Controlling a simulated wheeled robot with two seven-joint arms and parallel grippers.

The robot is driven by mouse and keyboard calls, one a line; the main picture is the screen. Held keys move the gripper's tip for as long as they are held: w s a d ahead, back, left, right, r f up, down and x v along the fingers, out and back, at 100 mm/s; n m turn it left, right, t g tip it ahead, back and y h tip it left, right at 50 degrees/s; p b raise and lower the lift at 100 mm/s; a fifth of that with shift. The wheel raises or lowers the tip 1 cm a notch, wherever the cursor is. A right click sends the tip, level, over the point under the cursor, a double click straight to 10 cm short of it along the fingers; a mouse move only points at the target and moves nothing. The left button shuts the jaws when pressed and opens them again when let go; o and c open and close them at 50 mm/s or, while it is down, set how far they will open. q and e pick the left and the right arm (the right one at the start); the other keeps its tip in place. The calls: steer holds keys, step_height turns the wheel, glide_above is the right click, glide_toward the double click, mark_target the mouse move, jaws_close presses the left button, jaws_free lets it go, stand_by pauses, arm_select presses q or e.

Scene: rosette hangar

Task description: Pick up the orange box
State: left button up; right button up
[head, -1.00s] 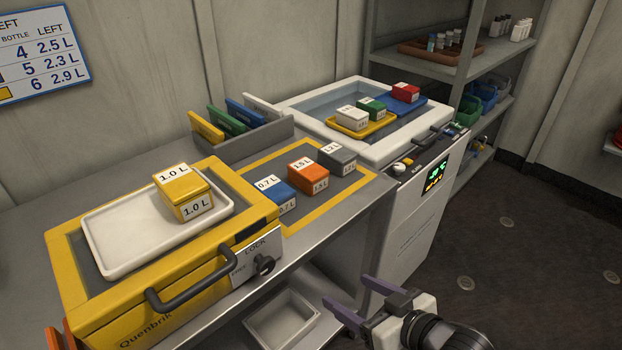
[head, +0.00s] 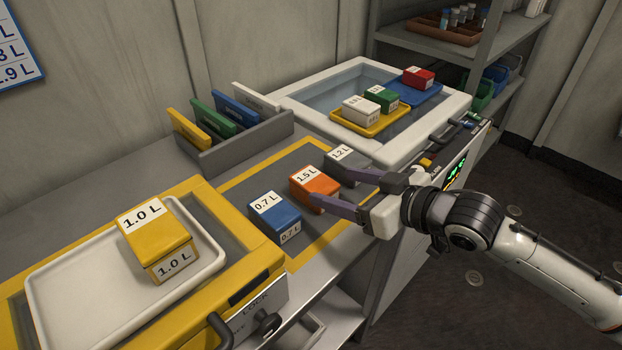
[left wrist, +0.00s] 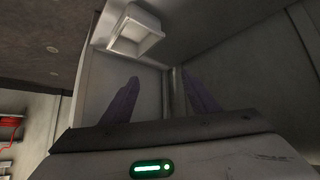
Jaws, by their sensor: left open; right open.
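The orange box (head: 308,178), labelled 1.5 L, sits on the grey mat with the yellow border (head: 232,178), between a blue 0.7 L box (head: 268,211) and a grey 1.2 L box (head: 343,160). My right gripper (head: 331,185) is open at the orange box's right side. Its lower finger overlaps the box's front edge in view, and its upper finger lies towards the grey box. I cannot tell whether either finger touches. My left gripper (left wrist: 160,78) is open and empty in the left wrist view; it does not show in the head view.
A yellow 1.0 L box (head: 155,240) stands on a white tray (head: 75,272) at the left. A white-rimmed basin (head: 290,106) at the back holds blue and yellow trays with small boxes. A rack of coloured panels (head: 238,142) stands behind the mat.

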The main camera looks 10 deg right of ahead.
mark_target(318, 182)
steer(key=shift+w+a+f, duration=0.3)
steer(key=shift+w+a, duration=0.3)
steer(key=shift+a, duration=0.05)
steer(key=x, duration=0.5)
steer(key=shift+w+a+f, duration=0.2)
steer(key=shift+w+f, duration=0.05)
steer(key=shift+r, duration=0.1)
steer(key=c, duration=1.2)
